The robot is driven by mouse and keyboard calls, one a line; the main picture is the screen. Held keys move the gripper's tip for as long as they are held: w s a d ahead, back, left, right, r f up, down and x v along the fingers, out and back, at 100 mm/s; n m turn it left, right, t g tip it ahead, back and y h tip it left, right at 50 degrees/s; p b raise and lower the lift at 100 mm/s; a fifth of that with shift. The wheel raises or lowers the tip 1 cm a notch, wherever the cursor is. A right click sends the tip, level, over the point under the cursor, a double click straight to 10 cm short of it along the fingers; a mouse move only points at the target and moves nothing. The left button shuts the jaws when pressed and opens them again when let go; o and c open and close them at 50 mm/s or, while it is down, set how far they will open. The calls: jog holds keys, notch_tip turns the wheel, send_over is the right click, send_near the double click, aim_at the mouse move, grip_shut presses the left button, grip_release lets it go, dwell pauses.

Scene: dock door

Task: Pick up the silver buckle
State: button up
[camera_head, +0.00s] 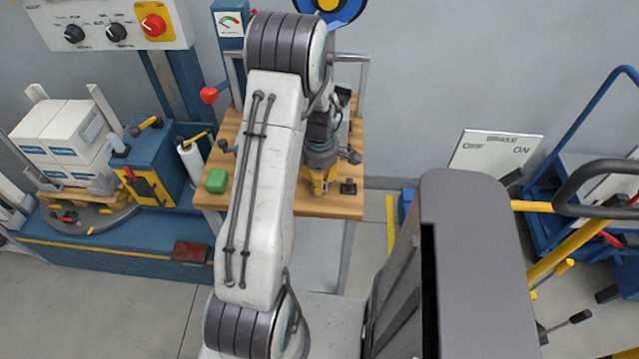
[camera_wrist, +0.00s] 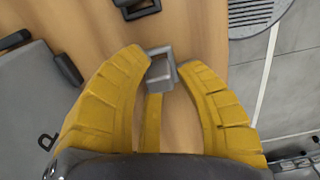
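The silver buckle (camera_wrist: 165,72), a square metal frame with a yellow strap (camera_wrist: 152,122) running back from it, shows in the wrist view over the wooden bench top (camera_wrist: 210,30). My gripper (camera_wrist: 163,65) has its two yellow fingers on either side of the buckle, tips very near its edges. I cannot tell whether they press on it or whether it rests on the wood. In the head view my gripper (camera_head: 319,186) is low over the right part of the bench (camera_head: 270,205). The buckle cannot be made out there.
A dark buckle (camera_wrist: 138,9) lies just beyond the silver one. A grey flat object (camera_wrist: 30,85) is at the left of the wrist view. A green block (camera_head: 215,181) sits at the bench's left. A grey-topped column (camera_head: 475,260) stands in front at right.

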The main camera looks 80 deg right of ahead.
grip_shut()
jog(key=shift+r, duration=0.1)
